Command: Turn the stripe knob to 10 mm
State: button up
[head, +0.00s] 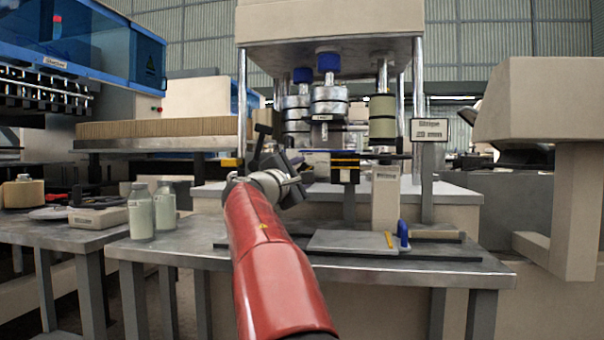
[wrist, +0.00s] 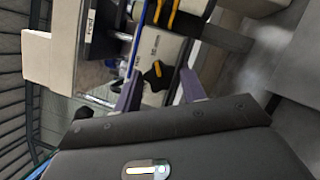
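A black lobed knob (wrist: 157,75), likely the stripe knob, shows in the wrist view on a pale panel (wrist: 166,48) with small print I cannot read surely. My gripper (wrist: 160,90) is open, with one dark purple finger on each side of the knob in the picture. I cannot tell whether either finger touches it. In the head view my gripper (head: 272,153) is at the end of my red arm, in front of the machine, and its fingers are hard to make out. The knob is not clear there. A sign (head: 430,130) reads "Stripe 20 mm".
A metal table (head: 460,272) stands in front, with two pale bottles (head: 165,207) (head: 141,212), a grey plate (head: 355,242) and a blue-handled tool (head: 403,233). Machine rollers (head: 329,100) hang above. Yellow-and-black parts (wrist: 172,10) lie close to the panel.

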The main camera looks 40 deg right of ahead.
jog(key=o, duration=0.3)
jog(key=shift+a, duration=0.1)
jog(key=b+v, duration=0.1)
jog(key=v, duration=0.6)
jog(key=shift+s+a+f+b, duration=0.1)
jog(key=shift+s+a+b, duration=0.05)
jog(key=shift+a+b, duration=0.15)
